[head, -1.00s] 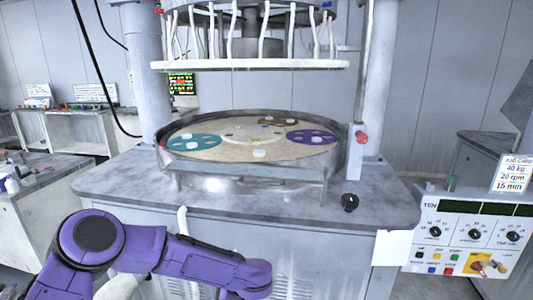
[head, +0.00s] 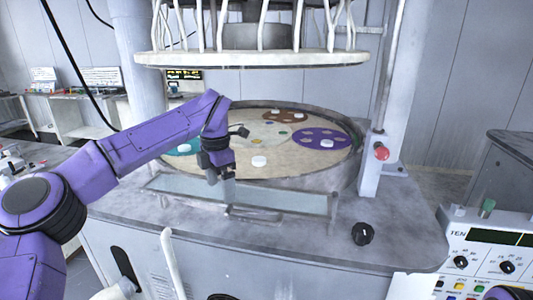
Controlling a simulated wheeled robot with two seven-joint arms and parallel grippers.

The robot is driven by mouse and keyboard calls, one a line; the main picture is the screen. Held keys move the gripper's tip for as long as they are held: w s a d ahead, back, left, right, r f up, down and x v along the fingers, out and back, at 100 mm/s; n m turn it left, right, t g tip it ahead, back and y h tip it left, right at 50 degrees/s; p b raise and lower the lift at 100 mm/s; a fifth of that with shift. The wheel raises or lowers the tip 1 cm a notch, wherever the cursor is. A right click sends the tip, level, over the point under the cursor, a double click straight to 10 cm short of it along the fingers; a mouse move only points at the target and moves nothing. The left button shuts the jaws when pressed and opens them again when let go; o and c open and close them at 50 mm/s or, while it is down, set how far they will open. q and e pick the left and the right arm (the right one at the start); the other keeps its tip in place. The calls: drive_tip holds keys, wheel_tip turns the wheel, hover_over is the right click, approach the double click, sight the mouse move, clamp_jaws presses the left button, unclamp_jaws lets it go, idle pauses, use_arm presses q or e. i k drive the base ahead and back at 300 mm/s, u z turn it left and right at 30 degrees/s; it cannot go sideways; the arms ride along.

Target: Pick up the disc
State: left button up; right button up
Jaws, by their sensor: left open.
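A small white disc (head: 259,161) lies on the bare beige platen (head: 285,167), near its front. More white discs lie on the coloured carriers: one on the teal carrier (head: 184,148), one on the purple carrier (head: 326,142), and one on the brown carrier (head: 298,115). My left gripper (head: 221,176) is open and points down over the platen's front left rim, to the left of the loose white disc and apart from it. It holds nothing that I can see. My left arm hides part of the teal carrier. My right gripper is not in view.
A raised metal rim (head: 346,178) surrounds the platen. An upper plate (head: 250,58) with white hoses hangs above it. A post with a red knob (head: 381,152) stands at the right. A black knob (head: 362,233) sits on the grey top, and a control panel (head: 485,255) is at the lower right.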

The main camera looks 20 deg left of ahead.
sight(258, 161)
drive_tip(key=i, duration=1.1)
